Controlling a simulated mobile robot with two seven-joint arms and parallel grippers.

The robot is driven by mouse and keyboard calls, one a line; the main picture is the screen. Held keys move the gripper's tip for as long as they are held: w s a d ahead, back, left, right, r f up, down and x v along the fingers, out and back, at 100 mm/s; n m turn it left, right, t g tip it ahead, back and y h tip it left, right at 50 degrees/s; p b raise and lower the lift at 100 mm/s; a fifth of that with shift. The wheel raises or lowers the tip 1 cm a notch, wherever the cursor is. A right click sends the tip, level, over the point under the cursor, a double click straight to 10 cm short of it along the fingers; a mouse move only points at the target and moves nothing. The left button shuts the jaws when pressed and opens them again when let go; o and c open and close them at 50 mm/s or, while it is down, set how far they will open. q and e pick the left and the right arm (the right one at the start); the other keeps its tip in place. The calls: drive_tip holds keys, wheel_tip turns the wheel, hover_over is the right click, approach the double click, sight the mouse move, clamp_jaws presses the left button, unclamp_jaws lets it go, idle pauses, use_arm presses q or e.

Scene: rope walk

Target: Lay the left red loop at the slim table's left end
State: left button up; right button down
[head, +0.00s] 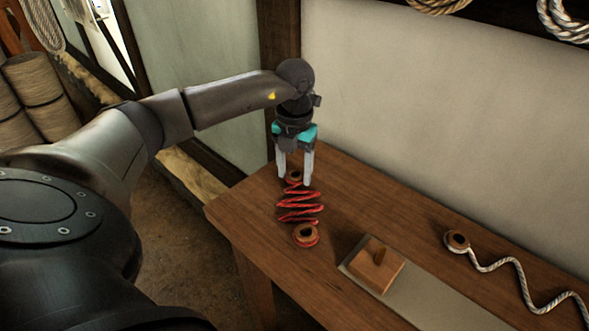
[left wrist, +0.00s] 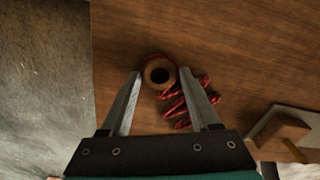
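A red cord (head: 300,205) lies in a zigzag on the slim wooden table (head: 238,212), near its left end. One round wooden end piece (head: 306,235) with red around it sits at the cord's near end, and another (head: 294,176) at the far end by the wall. My left gripper (head: 295,180) points down, open, over the far end piece. In the left wrist view that ring-shaped piece (left wrist: 158,72), edged with red, shows between the spread fingertips (left wrist: 160,73). I cannot tell whether the fingers touch it. The red cord (left wrist: 185,102) also shows beside the right finger. My right gripper is out of view.
A wooden block with a handle (head: 377,264) stands on a grey strip (head: 430,298) to the right of the cord. Farther right lies a white wavy rope (head: 515,275) with a wooden end piece (head: 457,241). The wall borders the table's back. The left corner is bare.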

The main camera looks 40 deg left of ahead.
use_arm(q)
drive_tip(key=o, duration=0.4)
drive_tip(key=shift+o, duration=0.2)
drive_tip(key=shift+r, duration=0.15)
drive_tip(key=shift+r, duration=0.25)
wheel_tip(320, 180, up, 5)
drive_tip(key=shift+f+p, duration=0.1)
drive_tip(key=shift+p, duration=0.8)
wheel_tip(320, 180, up, 10)
drive_tip(key=p, duration=0.2)
drive_tip(key=shift+f+p, duration=0.15)
drive_tip(key=shift+p, duration=0.15)
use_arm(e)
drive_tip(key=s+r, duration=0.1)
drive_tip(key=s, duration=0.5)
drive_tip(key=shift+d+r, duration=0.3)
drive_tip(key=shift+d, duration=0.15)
